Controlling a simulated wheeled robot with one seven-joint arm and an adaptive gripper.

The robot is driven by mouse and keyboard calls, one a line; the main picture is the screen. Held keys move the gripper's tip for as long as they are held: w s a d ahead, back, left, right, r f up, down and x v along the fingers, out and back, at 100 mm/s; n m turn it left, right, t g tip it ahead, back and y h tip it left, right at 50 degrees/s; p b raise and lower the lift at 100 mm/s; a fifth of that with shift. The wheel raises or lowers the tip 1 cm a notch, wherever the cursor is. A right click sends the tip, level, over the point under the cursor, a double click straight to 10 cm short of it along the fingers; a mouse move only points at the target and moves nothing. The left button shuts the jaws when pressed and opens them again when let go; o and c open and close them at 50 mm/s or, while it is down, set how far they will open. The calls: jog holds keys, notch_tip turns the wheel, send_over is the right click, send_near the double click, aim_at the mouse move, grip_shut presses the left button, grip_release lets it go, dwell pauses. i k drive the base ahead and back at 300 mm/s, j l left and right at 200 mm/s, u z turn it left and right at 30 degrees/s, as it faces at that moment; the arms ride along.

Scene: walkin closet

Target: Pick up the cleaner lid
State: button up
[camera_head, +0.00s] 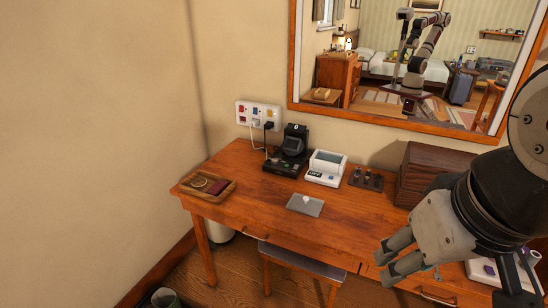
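A flat grey plate with a white knob (305,204), which looks like the cleaner lid, lies on the wooden desk (255,210) near its front edge. A small white device with a light top (325,168), probably the cleaner, stands just behind it. My gripper (384,267) is at the lower right, nearer to the camera and to the right of the lid, not touching it. Its two fingers are apart, with nothing visible between them. My arm hides part of the desk's right side.
A wooden tray (187,188) is at the desk's left end. A black device (290,150) stands by the wall, below a power strip (257,114). A small dark rack (366,178) and a brown wooden box (430,170) stand right of the cleaner. A mirror (390,112) hangs above.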

aim_at(304, 204)
jog(key=i+j+z, duration=0.95)
jog(key=j, duration=0.15)
jog(key=k, duration=0.1)
